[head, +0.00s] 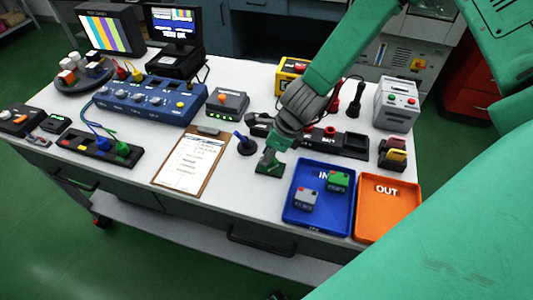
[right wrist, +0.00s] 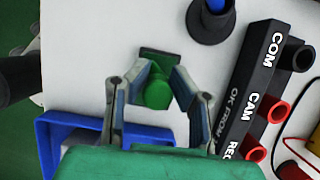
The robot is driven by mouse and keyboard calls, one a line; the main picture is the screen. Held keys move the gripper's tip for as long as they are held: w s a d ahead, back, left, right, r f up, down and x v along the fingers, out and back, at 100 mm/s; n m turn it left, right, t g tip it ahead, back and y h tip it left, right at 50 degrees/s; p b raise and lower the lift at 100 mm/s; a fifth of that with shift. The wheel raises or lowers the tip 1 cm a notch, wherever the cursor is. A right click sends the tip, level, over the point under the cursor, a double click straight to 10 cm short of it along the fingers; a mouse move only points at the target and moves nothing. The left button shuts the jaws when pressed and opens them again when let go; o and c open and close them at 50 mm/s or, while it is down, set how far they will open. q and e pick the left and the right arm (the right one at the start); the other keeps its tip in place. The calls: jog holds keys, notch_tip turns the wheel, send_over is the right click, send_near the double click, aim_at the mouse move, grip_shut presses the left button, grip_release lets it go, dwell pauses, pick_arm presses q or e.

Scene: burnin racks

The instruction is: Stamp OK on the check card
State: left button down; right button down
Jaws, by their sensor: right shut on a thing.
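The check card appears to be the white printed sheet (head: 186,165) on a brown clipboard (head: 205,180), lying flat at the table's middle front. My right gripper (head: 270,154) is to the right of the clipboard, pointing down. In the right wrist view, my right gripper (right wrist: 157,88) is shut on a round green knob (right wrist: 157,95), likely the stamp's handle. A dark green block or pad (head: 270,168) lies under the fingertips; it also shows in the right wrist view (right wrist: 159,56). I cannot tell whether it is part of the stamp. My left gripper is not in view.
A black round stand (head: 247,148) with a blue handle is between the clipboard and gripper. A blue IN tray (head: 322,222) holding two small blocks and an orange OUT tray (head: 387,222) are at right. Behind the gripper is a black labelled rack (head: 350,146).

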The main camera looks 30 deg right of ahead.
notch_tip(320, 180, up, 7)
jog(key=p, duration=0.7)
jog(key=shift+f, duration=0.15)
